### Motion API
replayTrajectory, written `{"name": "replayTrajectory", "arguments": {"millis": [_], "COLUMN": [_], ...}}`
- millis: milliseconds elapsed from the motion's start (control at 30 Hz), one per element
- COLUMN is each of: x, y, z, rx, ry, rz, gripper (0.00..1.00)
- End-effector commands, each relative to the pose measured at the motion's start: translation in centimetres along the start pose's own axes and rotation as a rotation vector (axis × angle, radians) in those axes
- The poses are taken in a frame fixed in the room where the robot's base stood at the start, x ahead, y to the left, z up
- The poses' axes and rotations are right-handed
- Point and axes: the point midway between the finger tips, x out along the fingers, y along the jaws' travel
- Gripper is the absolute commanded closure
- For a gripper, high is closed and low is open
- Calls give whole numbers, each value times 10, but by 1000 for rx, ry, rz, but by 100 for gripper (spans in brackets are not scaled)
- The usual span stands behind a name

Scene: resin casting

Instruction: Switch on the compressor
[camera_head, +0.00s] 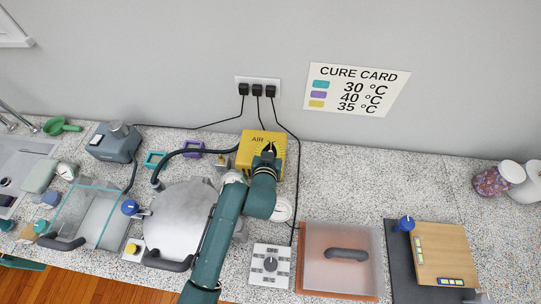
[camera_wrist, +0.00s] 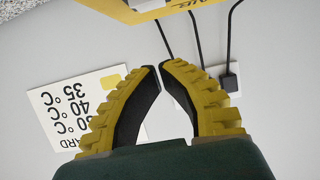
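The compressor, a yellow box marked AIR (camera_head: 254,141), stands on the speckled counter against the wall, below the power outlets. My gripper (camera_head: 268,150) is in front of and over its right part, hiding some of its front and top. In the wrist view a yellow edge of the compressor with upside-down lettering (camera_wrist: 215,8) shows at the top. The yellow ribbed fingers of my gripper (camera_wrist: 160,66) lean together, their tips almost meeting, with nothing between them. The compressor's switch cannot be made out. I cannot tell whether the fingers touch the box.
A round metal chamber (camera_head: 182,215) with a black hose is left of my arm. Cables hang from the power strip (camera_head: 257,88).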

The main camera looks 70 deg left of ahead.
Motion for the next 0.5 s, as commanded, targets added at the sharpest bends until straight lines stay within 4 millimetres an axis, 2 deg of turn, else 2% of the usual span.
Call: {"name": "replayTrajectory", "arguments": {"millis": [33,167,500], "x": [1,4,6], "y": [0,0,0], "z": [16,32,39], "rx": [4,3,1], "ry": [-10,-6,-4], "rz": [0,0,0], "gripper": [100,100,100]}}
